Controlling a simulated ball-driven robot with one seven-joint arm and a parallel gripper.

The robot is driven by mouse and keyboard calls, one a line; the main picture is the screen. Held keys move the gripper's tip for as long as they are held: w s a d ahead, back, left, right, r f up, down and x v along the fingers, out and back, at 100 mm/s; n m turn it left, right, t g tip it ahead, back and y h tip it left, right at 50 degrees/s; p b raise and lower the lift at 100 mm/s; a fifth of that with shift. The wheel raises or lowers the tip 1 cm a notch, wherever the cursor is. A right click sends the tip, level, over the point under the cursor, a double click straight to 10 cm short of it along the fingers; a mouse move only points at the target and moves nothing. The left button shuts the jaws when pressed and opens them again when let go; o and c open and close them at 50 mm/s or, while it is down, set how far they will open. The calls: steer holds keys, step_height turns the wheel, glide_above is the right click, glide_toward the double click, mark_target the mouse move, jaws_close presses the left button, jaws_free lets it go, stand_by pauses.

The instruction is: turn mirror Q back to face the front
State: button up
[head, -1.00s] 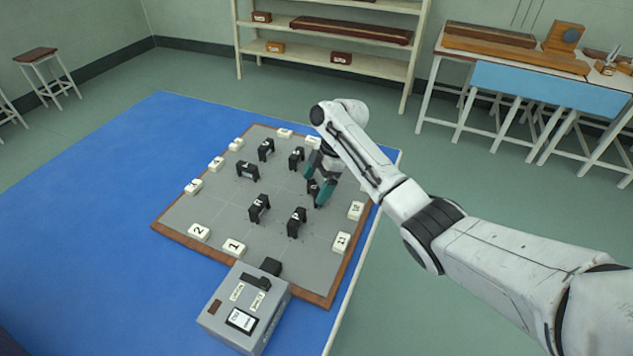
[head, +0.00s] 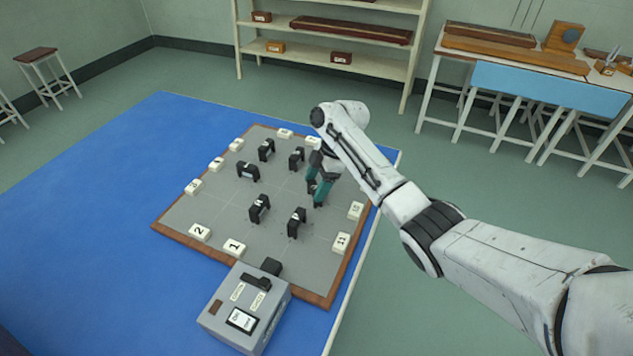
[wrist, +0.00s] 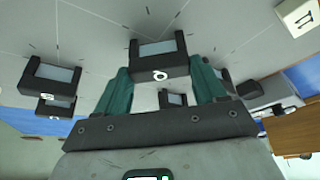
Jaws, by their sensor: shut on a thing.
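Mirror Q (wrist: 160,71) is a small black U-shaped frame holding a grey-blue glass, with a round white Q label on its near side. It stands on the grey board (head: 222,215). My gripper (head: 317,192) reaches down over the board's right part, its teal fingers low on either side of the mirror. In the wrist view the fingers (wrist: 160,82) are at the mirror's two ends and shut on it. In the head view the fingers hide most of mirror Q, so its exact facing is hard to tell there.
Other black mirrors stand close by, including ones at the front (head: 297,223), front left (head: 259,208) and behind (head: 296,158). White numbered blocks (head: 341,242) line the board's edge. A grey box (head: 245,310) with a display stands at the front on the blue table (head: 90,200).

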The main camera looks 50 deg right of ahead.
steer(key=m+t+h+p, duration=0.1)
steer(key=m+p, duration=0.2)
steer(key=m, duration=0.1)
steer(key=shift+a+r+p, duration=0.15)
steer(key=shift+p, duration=0.15)
steer(key=shift+s+m+t+h+p, duration=0.1)
steer(key=shift+m+t+h+p, duration=0.4)
steer(key=shift+m, duration=0.65)
steer(key=shift+m+t+h+p, duration=0.2)
steer(key=shift+m+p, duration=0.45)
steer(key=shift+m, duration=0.5)
steer(key=o, duration=1)
steer(key=shift+o, duration=0.2)
steer(key=v, duration=1)
steer(key=shift+r+b, duration=0.25)
steer(key=shift+b, duration=0.2)
steer(key=shift+s, duration=0.1)
